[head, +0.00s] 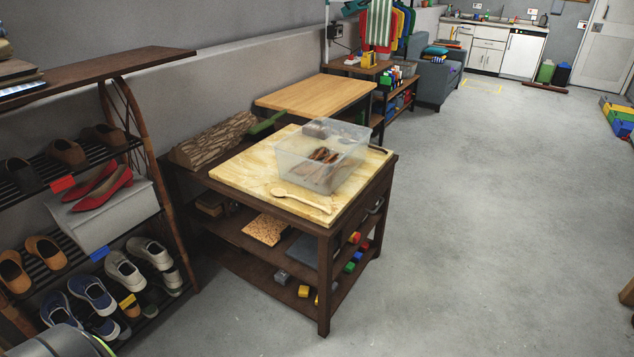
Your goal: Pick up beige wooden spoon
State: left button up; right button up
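A beige wooden spoon (304,199) lies on the light wooden top of a dark brown table (242,170), near its front edge. Its bowl end points left and its handle runs to the right, close to the table's front corner. It lies just in front of a clear plastic bin (322,155) and nothing covers it. Neither of my grippers is in view.
The clear bin holds several brown items. A log (214,142) and a green object (266,124) lie behind the table's light top. A shoe rack (90,170) stands at the left. The grey floor (480,230) to the right is clear.

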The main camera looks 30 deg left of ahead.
aim_at(277, 192)
jog(key=i+u, duration=0.2)
jog(key=i, duration=0.35)
jog(key=i+l+u, duration=0.15)
jog(key=i, duration=0.4)
jog(key=i+l+u, duration=0.2)
jog(key=i, duration=0.35)
jog(key=i+l+u, duration=0.25)
jog(key=u, duration=0.2)
jog(key=i+l+u, duration=0.65)
jog(key=l+u, duration=0.25)
jog(key=i+l+u, duration=0.15)
jog(key=l+u, duration=0.35)
jog(key=j, duration=0.1)
